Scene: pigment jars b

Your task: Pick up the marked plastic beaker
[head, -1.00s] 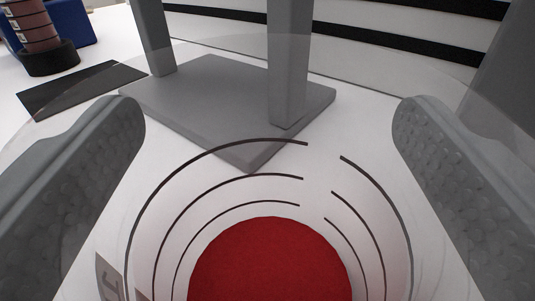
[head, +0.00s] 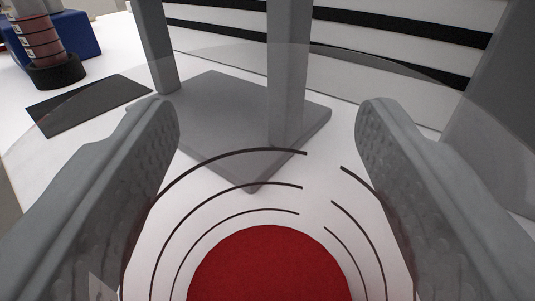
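The clear plastic beaker (head: 317,205) is in front of the camera, seen from above into its open mouth. It has dark curved graduation marks and a red round area (head: 268,268) at its bottom. Its wide rim shows as a faint arc across the view. My gripper (head: 267,115) has one grey, dimpled finger on each side of the beaker. The inner finger faces lie along the beaker's walls and appear to touch them. The lower part of the beaker is cut off by the picture's edge.
A grey stand (head: 221,110) with two uprights is just beyond the beaker. A flat dark plate (head: 88,105) lies at left. Behind it are a banded cylinder in a black base (head: 58,74) and a blue block (head: 81,34). A black-and-white striped wall (head: 390,70) closes the back.

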